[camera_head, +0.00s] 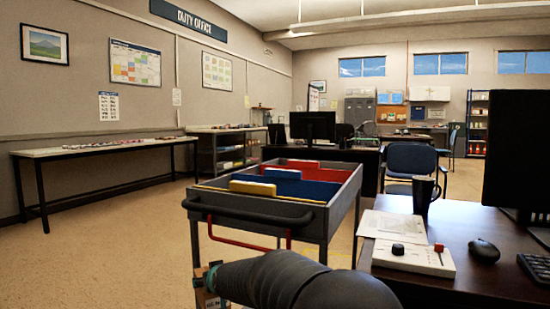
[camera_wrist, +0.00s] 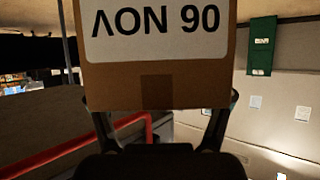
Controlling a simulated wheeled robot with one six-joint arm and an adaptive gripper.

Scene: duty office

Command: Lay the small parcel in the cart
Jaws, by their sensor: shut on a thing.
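The small parcel (camera_wrist: 158,88) is a brown cardboard box with a white label. It fills the top middle of the wrist view, and its lettering appears upside down. My gripper (camera_wrist: 165,108) is shut on it, with a dark finger at each side. A red bar (camera_wrist: 110,134) shows below the parcel in the wrist view. In the head view my gripper is mostly hidden by my arm.
A dark desk (camera_head: 480,255) with a control box (camera_head: 413,258), cup (camera_head: 423,194), mouse (camera_head: 483,250) and monitor stands close on the right. A long table (camera_head: 105,150) lines the left wall. The floor (camera_head: 110,245) left of the cart is clear.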

